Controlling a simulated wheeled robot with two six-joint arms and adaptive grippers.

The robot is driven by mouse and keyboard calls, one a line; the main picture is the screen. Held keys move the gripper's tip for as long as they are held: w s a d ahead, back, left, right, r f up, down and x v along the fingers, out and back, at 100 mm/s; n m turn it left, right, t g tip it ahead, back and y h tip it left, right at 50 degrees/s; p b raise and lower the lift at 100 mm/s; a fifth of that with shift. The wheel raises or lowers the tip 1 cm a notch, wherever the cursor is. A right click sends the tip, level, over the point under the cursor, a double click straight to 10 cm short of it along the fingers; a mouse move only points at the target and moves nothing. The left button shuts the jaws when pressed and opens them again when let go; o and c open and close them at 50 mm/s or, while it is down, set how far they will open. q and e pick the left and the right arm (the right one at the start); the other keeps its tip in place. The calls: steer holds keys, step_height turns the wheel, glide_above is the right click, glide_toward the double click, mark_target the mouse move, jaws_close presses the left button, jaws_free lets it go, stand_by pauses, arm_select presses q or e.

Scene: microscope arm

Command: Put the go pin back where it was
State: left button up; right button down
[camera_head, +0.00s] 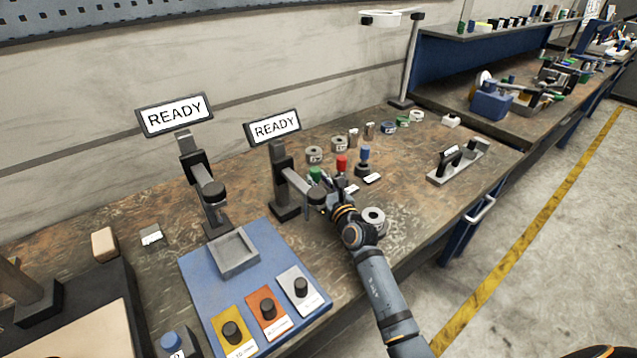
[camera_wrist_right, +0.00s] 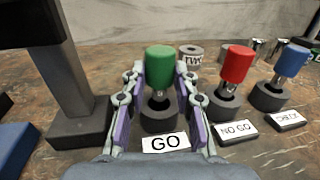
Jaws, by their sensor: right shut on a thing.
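The green-handled go pin (camera_wrist_right: 160,62) stands upright at a dark round holder (camera_wrist_right: 158,118) behind the "GO" label (camera_wrist_right: 166,143). In the head view the green pin (camera_head: 315,174) shows just past my right gripper (camera_head: 328,190). In the right wrist view my right gripper (camera_wrist_right: 161,80) has a finger on each side of the pin and is shut on it. The pin's lower end is hidden in or behind the holder, so I cannot tell how deep it sits. My left gripper is not in view.
The red no-go pin (camera_wrist_right: 237,65) and a blue pin (camera_wrist_right: 291,62) stand in holders to the right. A dark stand (camera_wrist_right: 70,90) rises close on the left. A white roll (camera_head: 374,216) lies beside my right wrist. The bench's right front is mostly clear.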

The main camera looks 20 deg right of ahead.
steer(key=shift+f, duration=0.15)
steer(key=c, duration=1)
jaws_free()
steer(key=shift+c, duration=0.2)
steer(key=shift+s, duration=0.15)
steer(key=s, duration=0.4)
steer(key=s+d+p, duration=0.1)
steer(key=s, duration=0.2)
steer(key=s+p, duration=0.1)
steer(key=s, duration=0.3)
steer(key=shift+s+d, duration=0.3)
steer(key=shift+d, duration=0.1)
